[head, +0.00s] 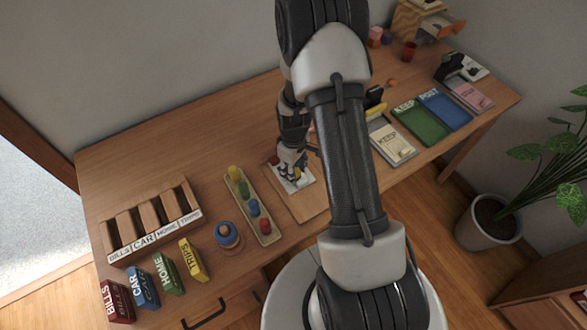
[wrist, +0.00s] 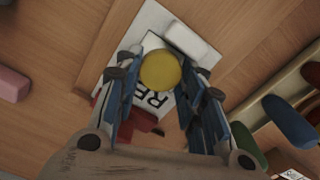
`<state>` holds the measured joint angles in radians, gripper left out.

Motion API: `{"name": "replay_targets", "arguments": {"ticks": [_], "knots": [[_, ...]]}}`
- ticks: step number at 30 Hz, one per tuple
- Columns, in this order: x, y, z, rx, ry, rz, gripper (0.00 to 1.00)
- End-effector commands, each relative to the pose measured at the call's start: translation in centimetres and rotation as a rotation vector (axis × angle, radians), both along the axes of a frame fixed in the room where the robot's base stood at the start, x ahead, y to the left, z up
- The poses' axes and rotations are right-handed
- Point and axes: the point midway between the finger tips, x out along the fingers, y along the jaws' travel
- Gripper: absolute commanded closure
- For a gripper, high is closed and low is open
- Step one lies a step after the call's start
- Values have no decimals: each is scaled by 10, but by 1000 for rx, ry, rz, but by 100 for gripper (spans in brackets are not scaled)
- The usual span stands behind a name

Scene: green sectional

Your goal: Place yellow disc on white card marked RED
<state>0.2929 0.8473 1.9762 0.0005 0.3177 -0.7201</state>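The yellow disc (wrist: 160,70) is between the two fingertips of my gripper (wrist: 161,72) in the wrist view, with both fingers against its sides. Behind it lies the white card (wrist: 148,28), on which the black letters "RE" show; the rest of the word is hidden. In the head view my gripper (head: 293,168) points down over the white card (head: 303,184), near the table's front edge. I cannot tell whether the disc touches the card or hangs just above it.
A tray of coloured pegs (head: 246,200) stands left of the card. The back left tabletop is clear.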

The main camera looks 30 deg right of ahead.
Motion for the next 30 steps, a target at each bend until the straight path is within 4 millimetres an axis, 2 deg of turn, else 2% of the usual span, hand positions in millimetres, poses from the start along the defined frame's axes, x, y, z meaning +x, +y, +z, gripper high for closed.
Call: {"name": "replay_targets", "arguments": {"ticks": [8,20,23,30], "knots": [[0,0,0,0,0,0,45],[0,0,6,0,0,0,44],[1,0,20,-1,-3,0,44],[1,0,73,-1,-4,0,44]]}}
